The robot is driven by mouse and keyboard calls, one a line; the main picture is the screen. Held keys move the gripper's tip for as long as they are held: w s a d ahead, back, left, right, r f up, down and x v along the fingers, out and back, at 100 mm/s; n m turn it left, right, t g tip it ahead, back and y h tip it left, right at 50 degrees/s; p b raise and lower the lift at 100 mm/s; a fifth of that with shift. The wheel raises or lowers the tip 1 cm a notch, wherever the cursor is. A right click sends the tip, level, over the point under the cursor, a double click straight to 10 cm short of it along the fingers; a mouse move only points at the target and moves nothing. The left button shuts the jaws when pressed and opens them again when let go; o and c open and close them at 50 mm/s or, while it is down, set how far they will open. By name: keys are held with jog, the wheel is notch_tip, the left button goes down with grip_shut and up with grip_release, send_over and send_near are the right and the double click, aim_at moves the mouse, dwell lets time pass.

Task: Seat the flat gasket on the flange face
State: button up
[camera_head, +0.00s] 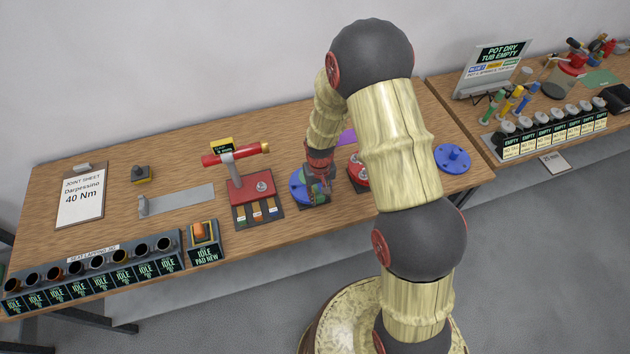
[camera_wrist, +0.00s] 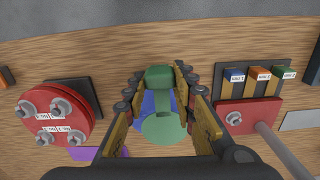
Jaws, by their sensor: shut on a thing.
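The flat gasket is a green disc (camera_wrist: 165,131) with a strip and a thicker green block (camera_wrist: 159,76) at its end, seen in the wrist view. My gripper (camera_wrist: 166,88) has its fingers on both sides of the green block and is shut on it. The blue flange (camera_wrist: 148,104) lies under the gasket and is partly covered by it. In the head view the blue flange (camera_head: 299,187) is on the table, with my gripper (camera_head: 321,190) right over it. I cannot tell whether the gasket touches the flange face.
A red flange with bolts (camera_wrist: 50,118) is close on one side, a red torque stand (camera_head: 252,187) on the other. Another blue flange (camera_head: 453,158) stands further right. A purple sheet (camera_head: 346,138) lies behind. A seat lapping jig (camera_head: 95,268) lines the front left edge.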

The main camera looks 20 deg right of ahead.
jog(key=shift+w, duration=0.15)
jog(key=shift+f+b, duration=0.2)
jog(key=shift+b, duration=0.1)
jog(key=shift+f+b, duration=0.9)
jog(key=shift+f, duration=0.35)
jog(key=shift+f+b, duration=0.85)
jog(key=shift+f, duration=0.2)
jog(key=o, duration=1.2)
jog(key=shift+c, duration=0.2)
jog(key=shift+r, duration=0.15)
